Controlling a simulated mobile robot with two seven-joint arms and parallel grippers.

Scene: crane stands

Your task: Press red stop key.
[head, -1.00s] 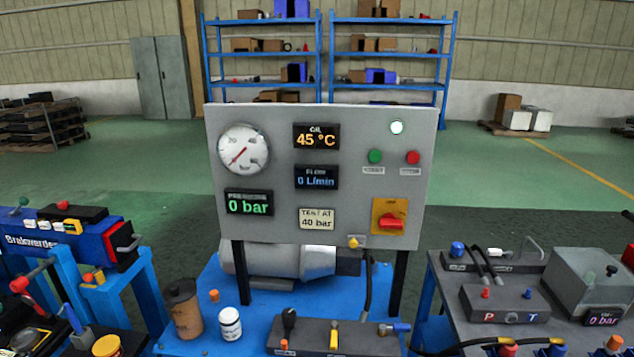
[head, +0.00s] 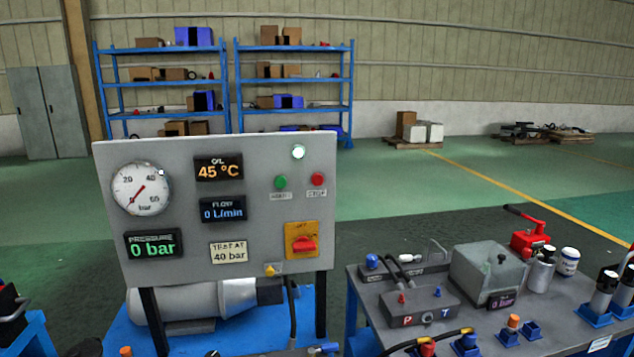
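The red stop key (head: 318,180) is a small round red button at the upper right of the grey control panel (head: 222,262), in the head view. A label reading STOP sits just below it. The green start key (head: 281,183) is to its left. A lit white lamp (head: 298,152) is above the two keys. The panel displays read 45 °C, 0 L/min and 0 bar. Neither of my grippers is in view, and nothing covers the red key.
A red rotary switch (head: 303,245) on a yellow plate is below the keys. A grey bench (head: 558,312) with a grey box, hoses, bottles and a red hand pump stands at right. Blue shelves (head: 226,83) stand far behind. Open floor lies behind the panel.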

